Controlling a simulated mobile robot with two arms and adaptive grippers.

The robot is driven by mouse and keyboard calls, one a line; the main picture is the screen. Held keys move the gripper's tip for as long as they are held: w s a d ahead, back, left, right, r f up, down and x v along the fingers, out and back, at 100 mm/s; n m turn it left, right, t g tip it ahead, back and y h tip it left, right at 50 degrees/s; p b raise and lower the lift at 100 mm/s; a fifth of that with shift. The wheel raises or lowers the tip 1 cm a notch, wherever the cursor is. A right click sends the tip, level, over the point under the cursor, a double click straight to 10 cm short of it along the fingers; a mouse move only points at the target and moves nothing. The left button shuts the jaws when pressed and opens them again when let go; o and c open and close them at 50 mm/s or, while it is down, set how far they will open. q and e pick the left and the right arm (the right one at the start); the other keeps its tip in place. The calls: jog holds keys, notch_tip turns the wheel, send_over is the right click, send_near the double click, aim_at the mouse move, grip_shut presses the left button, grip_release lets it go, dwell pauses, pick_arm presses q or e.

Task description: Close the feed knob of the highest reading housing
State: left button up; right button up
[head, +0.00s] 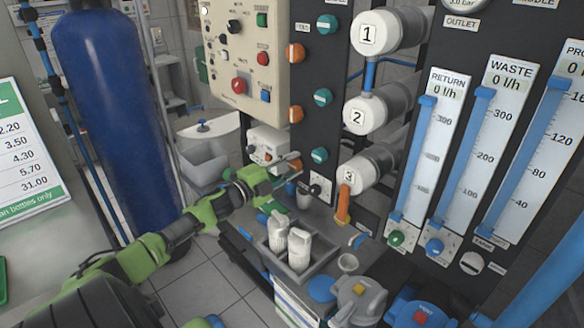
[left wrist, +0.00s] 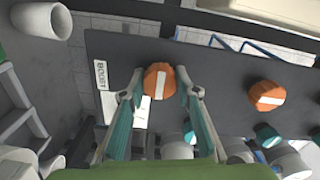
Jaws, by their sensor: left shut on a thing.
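My left gripper (head: 292,166) reaches in to the dark panel, low beside the third housing. In the left wrist view its fingers (left wrist: 162,92) are shut on an orange knob (left wrist: 159,76), one on each side. The knob's white bar runs roughly along the fingers. Another orange knob (left wrist: 267,96) has its bar lying across. In the head view, orange knobs (head: 297,52) and (head: 296,114) and teal knobs (head: 327,24) show on the panel. White housings 1 (head: 392,32), 2 (head: 377,110) and 3 (head: 368,168) stand to the right. No housing readings are legible. My right gripper is out of view.
A control box (head: 240,80) with buttons hangs behind at upper left, and a blue tank (head: 110,100) stands at far left. White bottles (head: 299,248) stand in a grey tray below the gripper. Flow tubes marked RETURN (head: 412,160) and WASTE (head: 470,150) rise at right.

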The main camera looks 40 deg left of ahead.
pick_arm(q)
jog(key=shift+m, duration=0.3)
jog(key=o, duration=1.1)
jog(key=shift+s, duration=0.1)
jog(key=s, duration=0.8)
jog(key=s+a, duration=0.1)
jog(key=s, duration=0.2)
jog(key=shift+s, duration=0.4)
jog(key=shift+f, duration=0.1)
